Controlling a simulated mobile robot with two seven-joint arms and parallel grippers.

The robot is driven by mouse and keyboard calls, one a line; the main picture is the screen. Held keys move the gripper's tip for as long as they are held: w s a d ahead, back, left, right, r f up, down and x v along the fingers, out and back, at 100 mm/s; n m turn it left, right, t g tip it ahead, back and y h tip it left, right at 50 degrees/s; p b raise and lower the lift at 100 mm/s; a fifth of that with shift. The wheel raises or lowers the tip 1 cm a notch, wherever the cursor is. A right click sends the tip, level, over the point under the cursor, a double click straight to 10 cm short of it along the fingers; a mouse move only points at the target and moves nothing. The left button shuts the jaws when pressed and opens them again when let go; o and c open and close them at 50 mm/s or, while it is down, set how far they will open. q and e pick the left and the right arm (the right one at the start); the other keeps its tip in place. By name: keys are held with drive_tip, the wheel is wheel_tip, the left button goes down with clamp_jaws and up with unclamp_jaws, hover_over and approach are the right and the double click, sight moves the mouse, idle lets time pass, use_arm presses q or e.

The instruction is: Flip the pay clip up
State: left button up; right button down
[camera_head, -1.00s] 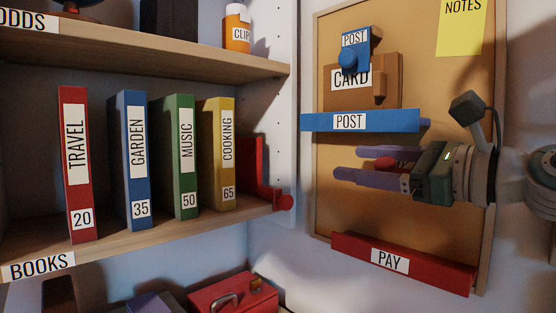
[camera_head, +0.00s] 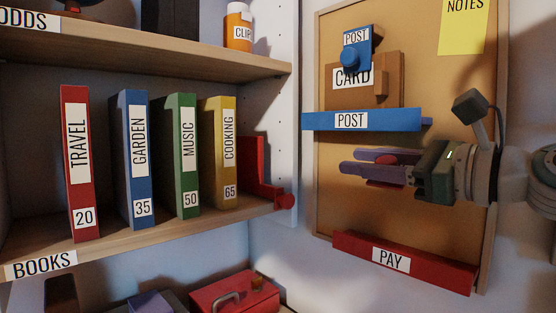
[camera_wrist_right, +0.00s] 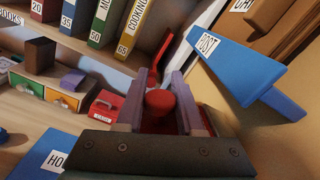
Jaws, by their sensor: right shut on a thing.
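The red pay clip (camera_wrist_right: 160,99) shows as a round red knob between my right fingers in the right wrist view. In the head view only small red parts of it show at my fingers; the rest is hidden. My right gripper (camera_head: 368,162) is shut on this knob in front of the cork board, above the red PAY bar (camera_head: 425,269). The clip's label is not visible. My left gripper is not in view.
The blue POST bar (camera_head: 392,121) lies just above my right gripper. Above it, a blue post clip (camera_head: 361,48) sits over a brown CARD holder (camera_head: 399,70). A shelf with several binders (camera_head: 135,170) stands left. A red box (camera_head: 235,294) is below.

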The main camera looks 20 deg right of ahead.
drive_tip(key=m+p, duration=0.1)
drive_tip(key=r+m+p, duration=0.1)
drive_tip(key=m, duration=0.1)
drive_tip(key=shift+d+r+p, duration=0.15)
drive_tip(key=shift+r+p, duration=0.1)
drive_tip(key=shift+p, duration=0.1)
drive_tip(key=c, duration=0.5)
unclamp_jaws()
drive_tip(key=shift+c, duration=0.2)
drive_tip(key=b+v, duration=0.2)
drive_tip(key=v, duration=0.8)
